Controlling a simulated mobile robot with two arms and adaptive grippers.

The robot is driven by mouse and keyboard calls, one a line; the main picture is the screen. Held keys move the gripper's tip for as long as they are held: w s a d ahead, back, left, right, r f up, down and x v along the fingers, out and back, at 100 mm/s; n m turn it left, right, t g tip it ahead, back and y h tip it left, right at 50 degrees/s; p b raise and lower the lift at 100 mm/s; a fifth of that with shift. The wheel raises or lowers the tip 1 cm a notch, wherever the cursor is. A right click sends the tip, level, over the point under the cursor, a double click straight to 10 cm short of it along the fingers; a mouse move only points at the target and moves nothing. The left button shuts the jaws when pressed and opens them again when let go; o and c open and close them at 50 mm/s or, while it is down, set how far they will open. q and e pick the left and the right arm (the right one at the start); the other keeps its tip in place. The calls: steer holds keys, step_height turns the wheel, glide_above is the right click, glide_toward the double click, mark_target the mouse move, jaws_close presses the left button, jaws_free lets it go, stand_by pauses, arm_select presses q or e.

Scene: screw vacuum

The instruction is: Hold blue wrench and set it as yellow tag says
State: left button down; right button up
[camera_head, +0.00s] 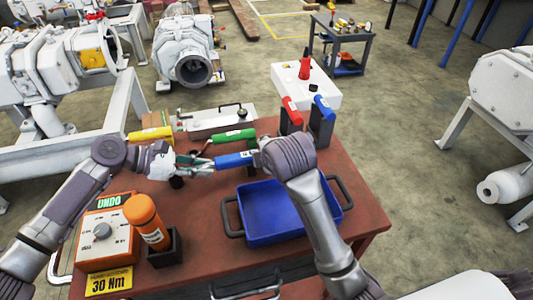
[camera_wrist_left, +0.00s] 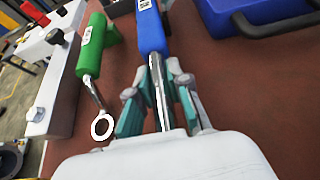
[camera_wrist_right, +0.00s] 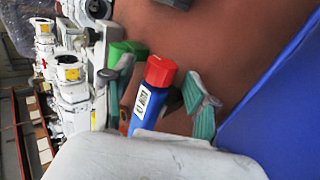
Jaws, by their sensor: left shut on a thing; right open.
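The blue wrench (camera_head: 232,160) is held level above the red-brown table. My left gripper (camera_head: 186,163) is shut on its metal shaft, which runs between the fingers in the left wrist view (camera_wrist_left: 157,88). My right gripper (camera_wrist_right: 158,80) is open, with its fingers on either side of the handle's red end cap (camera_wrist_right: 160,70). In the head view the right wrist hides that end. A small label (camera_wrist_right: 143,101) on the blue handle is too small to read. The yellow tag (camera_head: 109,281) at the table's front left reads 30 Nm.
A green wrench (camera_head: 233,136) lies just behind. A red wrench (camera_head: 291,112) and another blue-handled one (camera_head: 323,107) stand in holders at the back right. A blue tray (camera_head: 270,212), a dial box (camera_head: 103,232) marked UNDO and an orange-handled tool (camera_head: 146,218) occupy the front.

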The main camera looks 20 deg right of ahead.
jaws_close()
steer(key=shift+s+d+f+t, duration=0.15)
steer(key=shift+f+t, duration=0.1)
steer(key=shift+t, duration=0.45)
steer(key=shift+r+t, duration=0.1)
steer(key=shift+t, duration=0.9)
jaws_free()
step_height(320, 180, up, 10)
steer(key=shift+s+a+r, duration=0.2)
steer(key=shift+s+a, duration=0.05)
steer(key=shift+a, duration=0.15)
